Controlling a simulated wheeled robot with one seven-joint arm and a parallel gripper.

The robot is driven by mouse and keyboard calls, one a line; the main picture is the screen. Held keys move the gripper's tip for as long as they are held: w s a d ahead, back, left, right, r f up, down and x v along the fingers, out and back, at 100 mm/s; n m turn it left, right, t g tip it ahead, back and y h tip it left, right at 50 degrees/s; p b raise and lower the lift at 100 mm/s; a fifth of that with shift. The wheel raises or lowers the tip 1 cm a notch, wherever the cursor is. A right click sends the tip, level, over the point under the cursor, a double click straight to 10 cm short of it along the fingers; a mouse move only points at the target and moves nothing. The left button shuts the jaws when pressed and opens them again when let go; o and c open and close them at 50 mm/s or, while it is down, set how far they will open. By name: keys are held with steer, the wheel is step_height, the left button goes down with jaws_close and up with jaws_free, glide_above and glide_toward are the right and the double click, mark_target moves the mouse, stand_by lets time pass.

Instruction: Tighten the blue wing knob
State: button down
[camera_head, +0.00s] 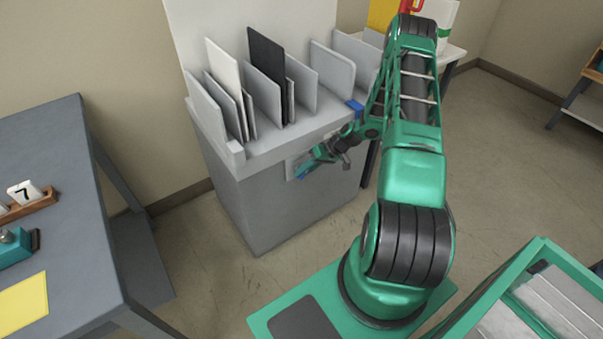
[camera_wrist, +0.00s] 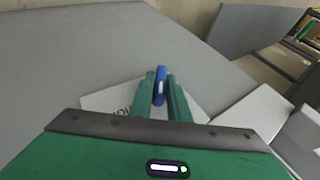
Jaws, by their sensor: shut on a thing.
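The blue wing knob (camera_wrist: 161,80) stands between the two green fingers of my gripper (camera_wrist: 161,98) in the wrist view. The fingers are shut on it, one on each side. A pale plate (camera_wrist: 105,102) with dark lettering, partly hidden by the fingers, lies behind the knob on the grey panel. In the head view, my gripper (camera_head: 304,172) is at the front face of the grey cabinet (camera_head: 265,205). Only a small bit of blue shows at the fingertips there, and the knob's wings are mostly hidden.
Upright white, grey and black boards (camera_head: 266,70) stand in slots on top of the cabinet. A blue piece (camera_head: 354,107) sits on the cabinet's top right edge. A grey table (camera_head: 75,220) is at the left and a green-framed cart (camera_head: 500,290) at the lower right. Floor between table and cabinet is clear.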

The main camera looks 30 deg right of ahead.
steer(key=y, duration=0.2)
steer(key=m+y, duration=0.1)
steer(key=y, duration=0.2)
steer(key=shift+d+f+m+t+y, duration=0.25)
steer(key=shift+f+m+t+y, duration=0.05)
steer(key=shift+t, duration=0.1)
steer(key=shift+f+m+t+y, duration=0.1)
steer(key=shift+m+t+y, duration=0.5)
steer(key=shift+y, duration=1.3)
steer(key=shift+m+y, duration=0.3)
steer(key=c, duration=1.8)
jaws_free()
steer(key=shift+f, duration=0.1)
steer(key=shift+o, duration=0.2)
steer(key=v, duration=1.1)
